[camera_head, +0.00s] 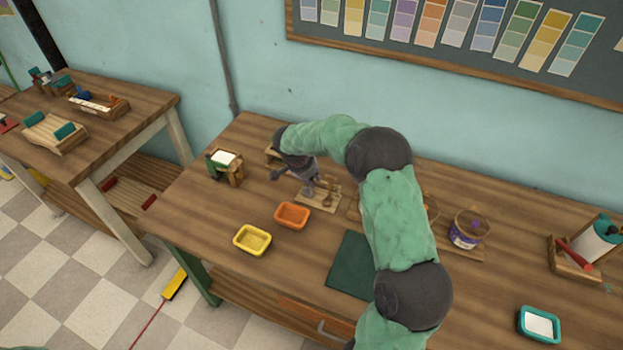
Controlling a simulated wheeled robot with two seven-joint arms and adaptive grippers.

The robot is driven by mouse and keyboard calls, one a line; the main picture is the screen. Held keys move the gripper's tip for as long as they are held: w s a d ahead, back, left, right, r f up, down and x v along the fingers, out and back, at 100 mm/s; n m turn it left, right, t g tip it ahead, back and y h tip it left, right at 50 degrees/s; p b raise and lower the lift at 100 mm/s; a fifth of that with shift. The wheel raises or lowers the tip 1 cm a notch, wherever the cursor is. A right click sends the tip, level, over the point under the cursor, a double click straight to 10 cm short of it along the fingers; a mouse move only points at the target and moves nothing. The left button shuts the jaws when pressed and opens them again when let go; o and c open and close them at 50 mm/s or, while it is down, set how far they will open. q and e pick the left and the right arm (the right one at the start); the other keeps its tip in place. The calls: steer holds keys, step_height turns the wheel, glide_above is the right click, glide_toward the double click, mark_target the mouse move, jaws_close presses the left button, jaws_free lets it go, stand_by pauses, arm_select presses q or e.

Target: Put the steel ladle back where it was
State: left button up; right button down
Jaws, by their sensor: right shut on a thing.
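My right gripper (306,180), at the end of the green arm, is shut on the steel ladle. A small grey metal part of the ladle (308,190) shows just below the fingers. It is over the left part of a small wooden board (318,203); I cannot tell whether it touches the board. The rest of the ladle is hidden by the gripper or too small to make out. A brown wooden utensil (329,190) is on the same board, right of the gripper. My left gripper is out of view.
An orange dish (292,215) and a yellow dish (252,240) stand in front of the board. A green-and-wood holder (225,167) is at left. A dark green mat (351,264) lies partly under my arm. A labelled tub (466,232) stands right.

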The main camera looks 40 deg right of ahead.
steer(key=shift+f, duration=0.2)
steer(key=c, duration=1.1)
jaws_free()
steer(key=shift+r, duration=0.15)
steer(key=shift+r, duration=0.15)
steer(key=p+v, duration=0.2)
steer(key=v, duration=0.9)
steer(key=shift+a+r+p, duration=0.15)
steer(key=shift+r+p, duration=0.2)
steer(key=shift+r, duration=0.05)
